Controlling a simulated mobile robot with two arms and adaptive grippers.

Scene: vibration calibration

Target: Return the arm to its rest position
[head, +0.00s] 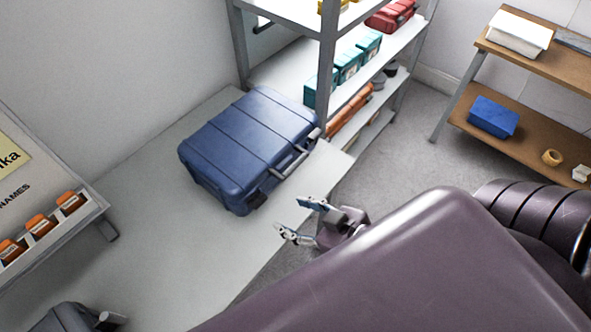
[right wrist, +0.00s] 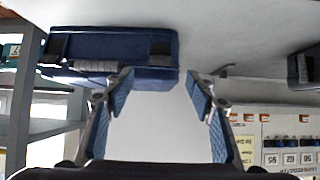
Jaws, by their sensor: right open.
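My right gripper (head: 297,219) is open and empty in the head view. It is in front of and below the blue case (head: 250,145) in the picture, apart from it. Much of my right arm fills the lower right of the head view. In the right wrist view the two fingers of the gripper (right wrist: 160,95) stand apart with nothing between them. My left gripper is in neither view.
A grey shelf unit (head: 327,60) with teal, orange and red boxes stands behind the case. A wooden shelf (head: 535,105) is at the right. A dark case (head: 65,318) is at bottom left. Grey floor (head: 400,150) is open between the shelves.

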